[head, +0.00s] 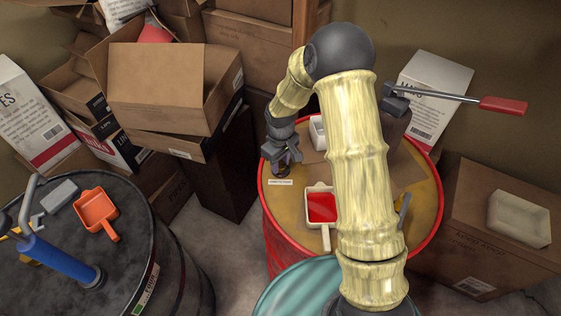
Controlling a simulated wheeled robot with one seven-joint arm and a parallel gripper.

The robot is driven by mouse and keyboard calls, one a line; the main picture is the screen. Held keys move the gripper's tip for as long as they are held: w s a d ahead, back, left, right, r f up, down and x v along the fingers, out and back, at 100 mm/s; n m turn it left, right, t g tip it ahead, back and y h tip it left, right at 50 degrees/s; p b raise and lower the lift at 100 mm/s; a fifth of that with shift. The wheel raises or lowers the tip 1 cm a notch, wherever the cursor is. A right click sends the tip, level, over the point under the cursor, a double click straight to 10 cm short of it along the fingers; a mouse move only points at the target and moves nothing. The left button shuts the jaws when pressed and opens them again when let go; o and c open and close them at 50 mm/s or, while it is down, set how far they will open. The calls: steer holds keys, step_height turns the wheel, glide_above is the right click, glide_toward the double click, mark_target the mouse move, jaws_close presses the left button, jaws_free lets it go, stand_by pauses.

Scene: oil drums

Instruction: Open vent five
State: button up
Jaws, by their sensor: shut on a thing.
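A drum with an ochre top and a red rim (433,226) stands in the middle. My gripper (282,163) points down at the left part of its top, shut on a small dark cap-like fitting (281,171), which looks like a vent. The jaws hide most of this fitting, and I cannot tell how far it is turned. A small white label (280,182) lies just in front of it; its text is too small to read. My arm covers the middle of the drum top.
A white scoop with red contents (321,207) sits on this drum. A red-handled lever (502,105) sticks out at right. A dark drum at left bears an orange scoop (96,208) and a blue pump (60,262). A teal drum (285,290) is in front. Cardboard boxes (160,88) stand behind.

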mark_target(281, 164)
steer(key=shift+w+r, duration=0.1)
steer(key=o, duration=1)
steer(key=shift+c, duration=0.2)
steer(key=shift+r, duration=0.1)
step_height(281, 164, up, 17)
steer(key=b, duration=0.1)
steer(key=shift+b, duration=0.3)
